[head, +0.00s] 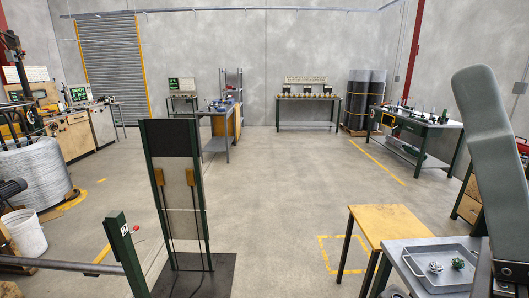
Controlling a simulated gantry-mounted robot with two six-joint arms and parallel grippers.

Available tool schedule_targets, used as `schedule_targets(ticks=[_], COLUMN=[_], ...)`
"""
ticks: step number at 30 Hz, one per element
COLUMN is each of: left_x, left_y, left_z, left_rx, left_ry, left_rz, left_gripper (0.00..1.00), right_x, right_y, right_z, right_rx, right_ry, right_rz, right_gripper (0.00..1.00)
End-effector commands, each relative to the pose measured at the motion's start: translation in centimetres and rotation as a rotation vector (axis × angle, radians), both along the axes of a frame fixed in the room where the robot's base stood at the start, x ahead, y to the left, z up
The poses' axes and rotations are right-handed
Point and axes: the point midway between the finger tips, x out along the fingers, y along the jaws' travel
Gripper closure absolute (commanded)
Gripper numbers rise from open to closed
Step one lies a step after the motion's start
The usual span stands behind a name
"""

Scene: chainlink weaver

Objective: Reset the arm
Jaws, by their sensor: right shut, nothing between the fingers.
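My right arm (485,130) stands up at the right edge of the head view as a large grey-green link, close to the camera. My right gripper (509,272) is low at the right edge, beside the grey tray, and is shut and empty. Its fingertips do not show clearly, as they are partly cut off by the frame. My left arm and left gripper are not in view.
A grey tray (408,263) with a few small metal parts (458,263) lies near my right arm. A yellow-topped table (391,221) stands beside it. A tall dark-framed panel (177,187) stands left of centre. The middle floor (285,175) is clear.

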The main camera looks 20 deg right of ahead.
Motion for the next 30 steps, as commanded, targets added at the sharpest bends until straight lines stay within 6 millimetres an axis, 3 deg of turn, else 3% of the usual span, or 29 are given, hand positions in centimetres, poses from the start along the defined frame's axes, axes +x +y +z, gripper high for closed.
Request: schedule_targets(ticks=[3, 4, 6, 11, 24, 27, 30], left_x=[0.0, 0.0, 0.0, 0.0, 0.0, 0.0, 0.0], left_y=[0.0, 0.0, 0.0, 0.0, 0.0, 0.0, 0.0], left_z=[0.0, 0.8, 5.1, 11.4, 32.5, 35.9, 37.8], left_rx=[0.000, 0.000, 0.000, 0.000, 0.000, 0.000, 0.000], left_ry=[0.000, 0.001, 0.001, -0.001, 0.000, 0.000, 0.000], left_rz=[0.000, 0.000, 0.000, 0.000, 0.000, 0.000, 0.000], left_gripper=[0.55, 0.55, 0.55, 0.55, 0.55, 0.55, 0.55], right_x=[4.6, 4.8, 4.7, 4.7, 4.8, 4.8, 4.8], right_y=[-1.3, -1.2, -1.2, -1.2, -1.2, -1.2, -1.2], right_z=[-3.3, -2.7, 1.7, 7.9, 29.0, 32.5, 34.4], right_rx=[-0.137, -0.176, -0.167, -0.166, -0.165, -0.165, -0.165], right_ry=[0.242, 0.250, 0.241, 0.243, 0.243, 0.243, 0.243], right_rz=[-0.299, -0.344, -0.330, -0.328, -0.325, -0.325, -0.324], right_gripper=[1.00, 1.00, 1.00, 1.00, 1.00, 1.00, 1.00])
